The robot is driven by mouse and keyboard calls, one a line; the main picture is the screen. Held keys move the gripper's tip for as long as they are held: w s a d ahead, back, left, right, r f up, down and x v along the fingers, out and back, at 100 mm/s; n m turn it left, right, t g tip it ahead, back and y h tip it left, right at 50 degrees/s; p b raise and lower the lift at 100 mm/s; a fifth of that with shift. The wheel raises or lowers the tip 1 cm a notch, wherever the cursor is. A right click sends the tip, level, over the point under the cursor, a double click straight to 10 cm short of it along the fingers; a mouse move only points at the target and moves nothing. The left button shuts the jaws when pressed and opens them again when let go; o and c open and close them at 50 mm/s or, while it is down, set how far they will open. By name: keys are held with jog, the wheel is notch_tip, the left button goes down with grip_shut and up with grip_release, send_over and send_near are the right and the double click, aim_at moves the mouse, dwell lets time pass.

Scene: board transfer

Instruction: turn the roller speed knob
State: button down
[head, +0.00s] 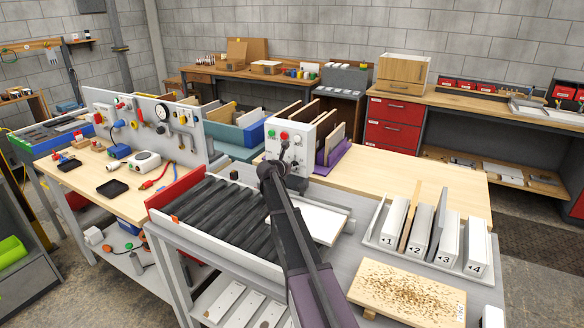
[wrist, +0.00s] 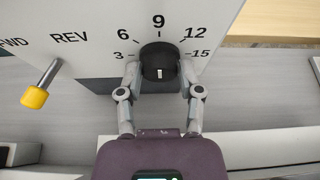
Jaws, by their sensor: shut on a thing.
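The roller speed knob (wrist: 158,60) is round and black, on a white panel (wrist: 95,15) with a dial numbered 3, 6, 9, 12 and 15. A short white mark shows on the knob's near part, in line with the 9. My gripper (wrist: 158,72) is shut on the knob, one finger on each side. In the head view the white control box (head: 302,130) stands behind the black roller conveyor (head: 215,210). My gripper (head: 285,160) is at the box's front and hides the knob there.
A yellow-tipped lever (wrist: 36,96) sticks out left of the knob near REV. Green, red (head: 284,136) and white buttons are above my gripper on the box. A slotted rack (head: 375,238) with numbered slots and a speckled board (head: 410,290) lie to the right.

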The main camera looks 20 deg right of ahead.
dwell(0.3)
jog(key=shift+c, duration=1.2)
grip_release()
jog(key=shift+w, duration=0.1)
